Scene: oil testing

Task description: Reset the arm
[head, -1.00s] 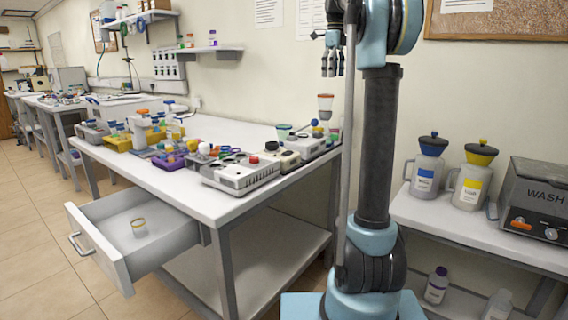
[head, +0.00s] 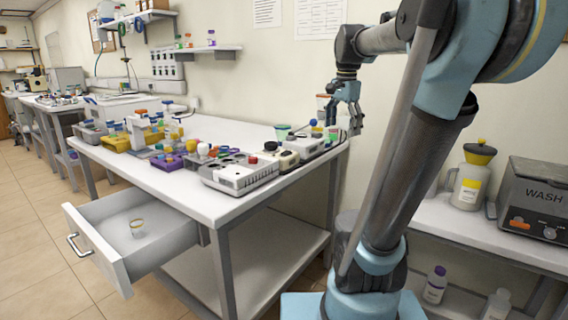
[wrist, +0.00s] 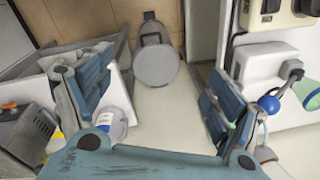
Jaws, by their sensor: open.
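Racks and a grey device (head: 240,173) crowd the bench top. A yellow-capped jug (head: 471,178) and a WASH box (head: 532,205) stand on the right table.

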